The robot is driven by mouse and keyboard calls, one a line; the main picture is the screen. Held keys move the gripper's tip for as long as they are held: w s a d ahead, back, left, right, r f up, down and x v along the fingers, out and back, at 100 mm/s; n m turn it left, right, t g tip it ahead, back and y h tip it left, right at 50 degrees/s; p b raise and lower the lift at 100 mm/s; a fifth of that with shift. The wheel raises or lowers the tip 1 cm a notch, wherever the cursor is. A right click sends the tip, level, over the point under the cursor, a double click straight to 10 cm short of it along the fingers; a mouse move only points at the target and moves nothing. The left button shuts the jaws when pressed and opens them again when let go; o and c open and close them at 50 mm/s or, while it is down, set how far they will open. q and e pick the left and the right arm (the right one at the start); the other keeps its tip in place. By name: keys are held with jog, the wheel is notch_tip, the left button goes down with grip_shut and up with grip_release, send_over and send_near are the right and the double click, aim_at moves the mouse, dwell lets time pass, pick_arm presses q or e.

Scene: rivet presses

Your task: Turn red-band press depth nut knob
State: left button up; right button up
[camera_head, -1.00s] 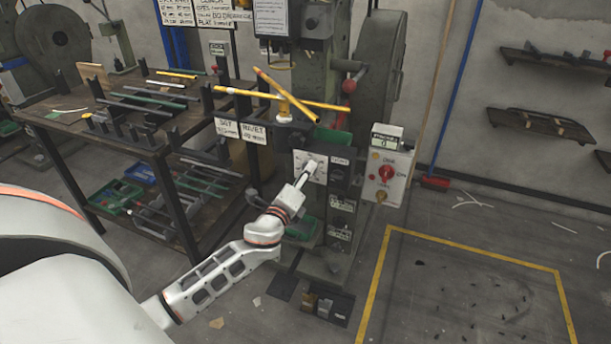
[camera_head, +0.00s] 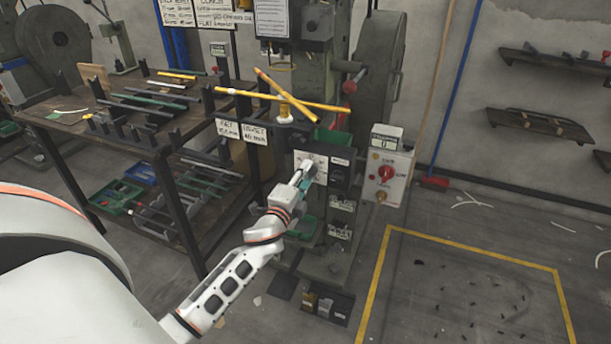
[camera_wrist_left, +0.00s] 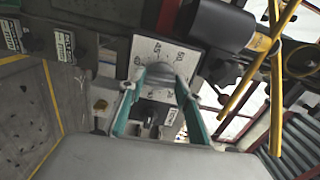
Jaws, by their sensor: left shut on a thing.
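The press (camera_head: 315,60) stands in the middle of the head view. A white dial plate (camera_head: 312,158) with markings is on its front. My left gripper (camera_head: 307,172) is at this plate, its arm coming up from the lower left. In the left wrist view, its teal fingers (camera_wrist_left: 163,82) are around a grey knob (camera_wrist_left: 183,66) in the middle of the marked plate (camera_wrist_left: 158,52). The gripper is shut on the knob. The fingers and wrist hide part of the knob. No red band can be made out on the press. My right gripper is not in view.
Crossed yellow rods (camera_head: 285,97) are above the plate, on the press front. A control box with a red knob (camera_head: 387,172) hangs to the right. A workbench (camera_head: 125,125) with rods stands left. Yellow tape (camera_head: 470,250) marks open floor at right.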

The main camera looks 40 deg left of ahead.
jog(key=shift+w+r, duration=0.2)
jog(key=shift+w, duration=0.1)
pick_arm(q)
jog(key=o, duration=1.1)
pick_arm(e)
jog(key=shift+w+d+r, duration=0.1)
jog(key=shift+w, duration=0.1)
pick_arm(q)
jog(key=shift+s+d, duration=0.1)
jog(key=shift+s, duration=0.1)
jog(key=v, duration=1.1)
jog(key=shift+s, duration=0.3)
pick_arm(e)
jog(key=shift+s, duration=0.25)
pick_arm(q)
jog(key=shift+d, duration=0.1)
